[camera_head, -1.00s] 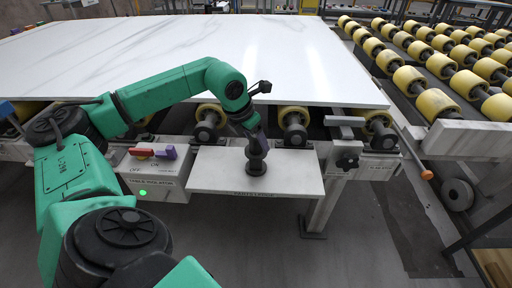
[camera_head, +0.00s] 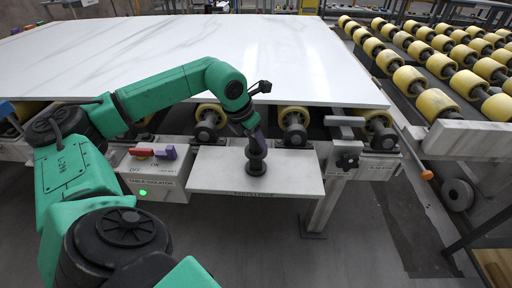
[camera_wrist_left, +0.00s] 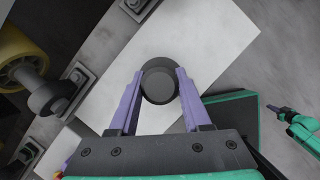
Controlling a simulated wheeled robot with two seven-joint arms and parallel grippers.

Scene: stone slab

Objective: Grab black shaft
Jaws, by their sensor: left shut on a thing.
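The black shaft (camera_head: 256,160) stands upright on the white shelf plate (camera_head: 215,172) at the front of the slab table. In the left wrist view its round dark top (camera_wrist_left: 160,84) lies between two purple fingers. My left gripper (camera_head: 254,137) reaches down over the shaft from above. In the left wrist view the left gripper (camera_wrist_left: 157,88) has a finger on each side of the shaft, shut on it. The shaft's base meets the plate in the head view.
A large white marble slab (camera_head: 200,55) lies on the roller table behind the shelf plate. A switch box (camera_head: 150,178) with red and purple switches and a green light is left of the plate. Yellow rollers (camera_head: 437,104) fill the right side. Grey floor lies in front.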

